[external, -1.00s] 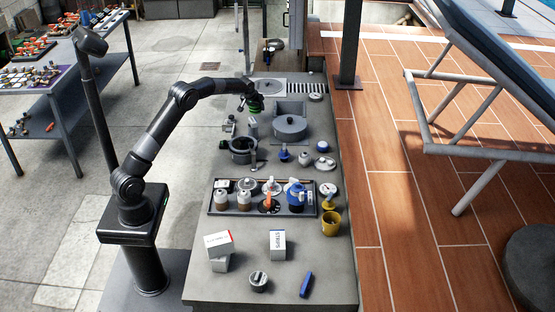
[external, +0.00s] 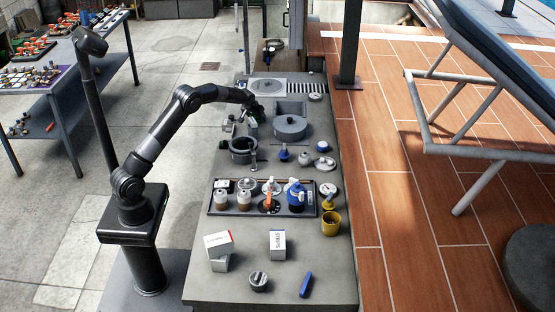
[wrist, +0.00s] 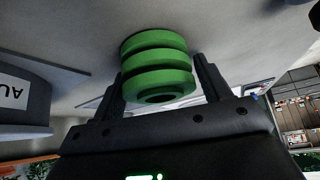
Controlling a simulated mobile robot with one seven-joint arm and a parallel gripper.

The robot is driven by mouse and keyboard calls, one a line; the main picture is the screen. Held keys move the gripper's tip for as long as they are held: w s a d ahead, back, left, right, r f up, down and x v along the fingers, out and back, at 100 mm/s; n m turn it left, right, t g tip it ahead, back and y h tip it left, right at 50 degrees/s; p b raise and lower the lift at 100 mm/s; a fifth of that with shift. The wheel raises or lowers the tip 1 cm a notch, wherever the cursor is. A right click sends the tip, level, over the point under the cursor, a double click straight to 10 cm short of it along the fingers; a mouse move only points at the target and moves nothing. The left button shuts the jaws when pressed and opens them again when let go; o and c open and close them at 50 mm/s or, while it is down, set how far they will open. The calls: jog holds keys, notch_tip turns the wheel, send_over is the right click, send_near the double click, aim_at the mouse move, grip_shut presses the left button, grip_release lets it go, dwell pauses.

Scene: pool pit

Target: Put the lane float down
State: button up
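The lane float (wrist: 157,68) is a green ribbed cylinder with a dark hole in its near end. In the wrist view it sits between the two fingers of my gripper (wrist: 160,80), which are closed about its sides. In the external view my gripper (external: 254,113) is low over the far part of the grey bench (external: 215,285), left of the grey round lidded pot. The float is mostly hidden there in the dark of the gripper. I cannot tell whether its underside touches the bench.
The grey lidded pot (external: 290,127) stands just right of the gripper, and an open dark pot (external: 242,151) stands nearer. A grey box (external: 291,107) is behind the lidded pot. A tray of bottles (external: 213,209) and a yellow cup (external: 331,226) are further forward.

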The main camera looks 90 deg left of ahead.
jog(key=shift+o, duration=0.8)
jog(key=shift+r, duration=0.25)
jog(key=v, duration=1.1)
jog(key=shift+d+r, duration=0.25)
jog(key=shift+r, duration=0.1)
